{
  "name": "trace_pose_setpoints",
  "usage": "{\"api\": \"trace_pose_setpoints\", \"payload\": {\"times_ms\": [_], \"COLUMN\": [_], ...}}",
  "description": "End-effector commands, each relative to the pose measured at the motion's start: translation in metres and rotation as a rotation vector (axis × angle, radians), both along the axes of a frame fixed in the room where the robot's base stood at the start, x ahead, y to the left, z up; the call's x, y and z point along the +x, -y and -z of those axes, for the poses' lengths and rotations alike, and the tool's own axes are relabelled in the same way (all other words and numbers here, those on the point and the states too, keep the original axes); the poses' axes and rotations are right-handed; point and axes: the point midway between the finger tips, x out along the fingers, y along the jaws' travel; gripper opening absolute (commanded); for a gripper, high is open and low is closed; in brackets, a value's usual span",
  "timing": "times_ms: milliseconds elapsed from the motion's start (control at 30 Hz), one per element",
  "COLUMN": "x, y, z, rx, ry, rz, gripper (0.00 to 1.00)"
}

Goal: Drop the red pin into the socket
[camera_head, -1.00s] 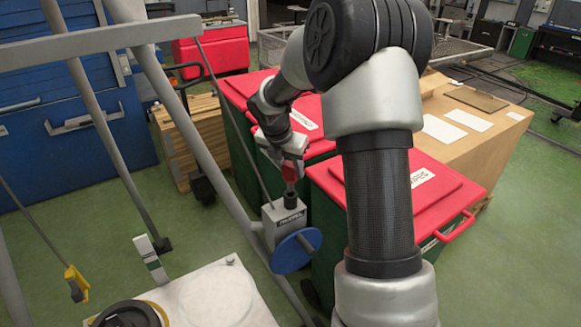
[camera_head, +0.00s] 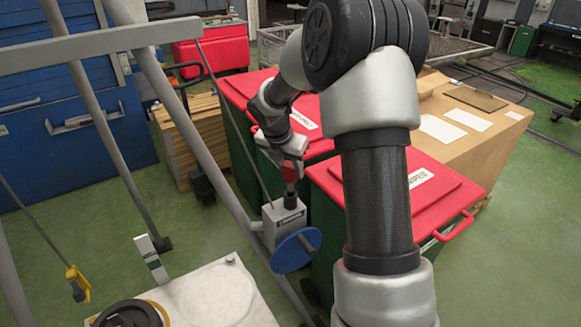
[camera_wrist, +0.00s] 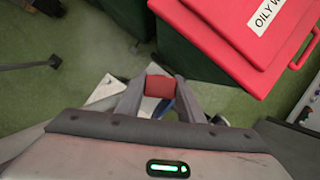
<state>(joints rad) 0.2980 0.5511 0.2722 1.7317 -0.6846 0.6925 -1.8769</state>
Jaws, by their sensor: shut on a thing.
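My gripper (camera_head: 289,176) points down in the head view and is shut on the red pin. The pin's red part shows between the two fingers in the wrist view (camera_wrist: 159,86). In the head view, the gripper is just above a grey box (camera_head: 283,224) with a blue handwheel (camera_head: 296,250) on its side. A dark piece stands between the fingertips and the top of the box. I cannot tell whether it is the pin's lower end or part of the box. The socket opening cannot be made out.
Red-lidded green bins (camera_head: 420,200) stand close to the right of the box. Grey slanted rails (camera_head: 195,130) run past on its left. A pale table (camera_head: 205,290) with a dark round part is at the front. Green floor lies open at the left.

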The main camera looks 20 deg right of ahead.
Motion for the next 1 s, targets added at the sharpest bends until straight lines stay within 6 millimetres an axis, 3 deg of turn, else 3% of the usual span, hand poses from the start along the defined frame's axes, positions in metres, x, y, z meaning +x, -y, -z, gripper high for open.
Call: {"api": "trace_pose_setpoints", "payload": {"times_ms": [1000], "x": [0.0], "y": [0.0], "z": [0.014], "rx": [0.0], "ry": [0.0], "rz": [0.0], "gripper": [0.07]}}
